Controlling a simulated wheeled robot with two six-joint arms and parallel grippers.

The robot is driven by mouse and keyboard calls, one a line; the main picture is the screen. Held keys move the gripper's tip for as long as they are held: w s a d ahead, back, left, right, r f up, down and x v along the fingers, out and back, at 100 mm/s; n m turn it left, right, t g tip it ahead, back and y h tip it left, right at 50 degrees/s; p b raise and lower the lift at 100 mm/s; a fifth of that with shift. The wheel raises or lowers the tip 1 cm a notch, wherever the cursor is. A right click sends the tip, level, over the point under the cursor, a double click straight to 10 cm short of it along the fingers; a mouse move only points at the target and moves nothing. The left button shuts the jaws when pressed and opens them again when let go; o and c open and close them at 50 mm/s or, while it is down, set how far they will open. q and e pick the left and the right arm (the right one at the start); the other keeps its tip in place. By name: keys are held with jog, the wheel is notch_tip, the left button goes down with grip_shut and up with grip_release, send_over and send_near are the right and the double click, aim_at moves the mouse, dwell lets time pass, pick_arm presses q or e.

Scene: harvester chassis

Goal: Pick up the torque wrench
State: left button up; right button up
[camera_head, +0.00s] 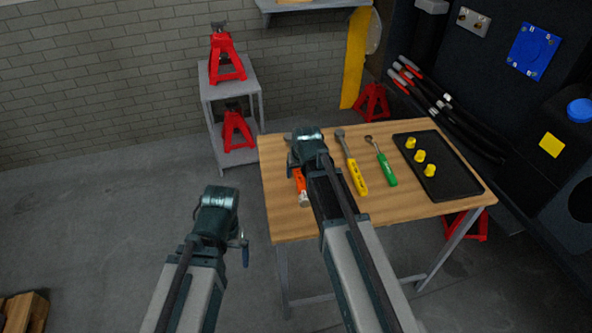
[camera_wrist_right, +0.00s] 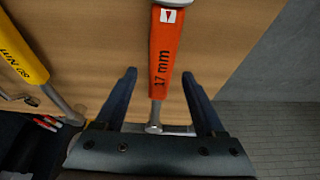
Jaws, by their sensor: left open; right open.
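The torque wrench appears to be the yellow-handled tool (camera_head: 357,178) marked in Nm, lying on the wooden table. In the right wrist view its yellow handle (camera_wrist_right: 22,48) is at the upper left, outside my fingers. An orange-handled wrench (camera_head: 299,186) marked 17 mm lies to its left. My right gripper (camera_wrist_right: 160,75) is open, with the orange handle (camera_wrist_right: 165,58) showing between its fingers; contact cannot be told. In the head view my right arm hides part of that wrench. My left gripper (camera_head: 244,247) is open and empty, off the table's left side.
A green-handled tool (camera_head: 386,168) lies right of the yellow one. A black tray (camera_head: 455,180) with 3 yellow caps is on the table's right side. Red jack stands fill a grey shelf (camera_head: 254,95) behind. Dark machinery with cables stands at the right. The table's front is clear.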

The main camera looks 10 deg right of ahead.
jog(key=shift+b+x, duration=0.6)
jog(key=shift+x, duration=0.6)
jog(key=shift+r, duration=0.1)
grip_shut()
dwell(0.4)
